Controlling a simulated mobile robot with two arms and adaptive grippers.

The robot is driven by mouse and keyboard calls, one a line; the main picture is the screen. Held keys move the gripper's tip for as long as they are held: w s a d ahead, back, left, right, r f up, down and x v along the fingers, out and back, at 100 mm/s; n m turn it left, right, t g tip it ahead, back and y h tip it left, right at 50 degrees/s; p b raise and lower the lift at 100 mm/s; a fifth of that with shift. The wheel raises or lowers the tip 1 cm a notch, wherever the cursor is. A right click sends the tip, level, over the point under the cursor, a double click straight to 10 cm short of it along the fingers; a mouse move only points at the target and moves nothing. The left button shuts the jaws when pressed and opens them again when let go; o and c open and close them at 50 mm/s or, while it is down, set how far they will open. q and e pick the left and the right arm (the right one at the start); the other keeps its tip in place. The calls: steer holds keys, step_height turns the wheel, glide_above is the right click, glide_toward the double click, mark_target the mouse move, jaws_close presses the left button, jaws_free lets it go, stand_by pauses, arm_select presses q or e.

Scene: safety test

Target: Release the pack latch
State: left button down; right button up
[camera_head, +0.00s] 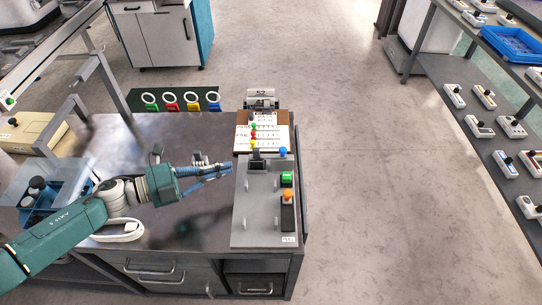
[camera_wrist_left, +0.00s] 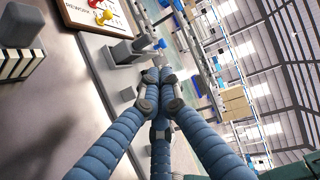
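A grey fixture plate (camera_head: 262,207) lies on the right part of the dark workbench. It bears a black block with an upright grey post (camera_head: 257,160), a blue knob (camera_head: 283,152), a green block (camera_head: 287,177), an orange knob on a black strip (camera_head: 288,195) and several small pegs. I cannot tell which part is the pack latch. My left gripper (camera_head: 229,168) is at the plate's left edge, below and left of the black block. In the left wrist view its blue fingers (camera_wrist_left: 158,78) come together at the tips, with nothing visible between them. The blue knob (camera_wrist_left: 160,44) shows beyond them.
A board with coloured pins (camera_head: 262,138) stands behind the plate. A clear blue bin (camera_head: 50,190) and a white looped object (camera_head: 118,230) lie left. Open floor is right of the bench.

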mark_target(282, 156)
arm_select(q)
steer(key=p+x, duration=0.2)
steer(key=x, duration=1.2)
steer(key=shift+r, duration=0.1)
steer(key=shift+d, duration=0.1)
steer(key=d, duration=0.3)
steer(key=shift+d, duration=0.2)
steer(key=shift+a, duration=0.15)
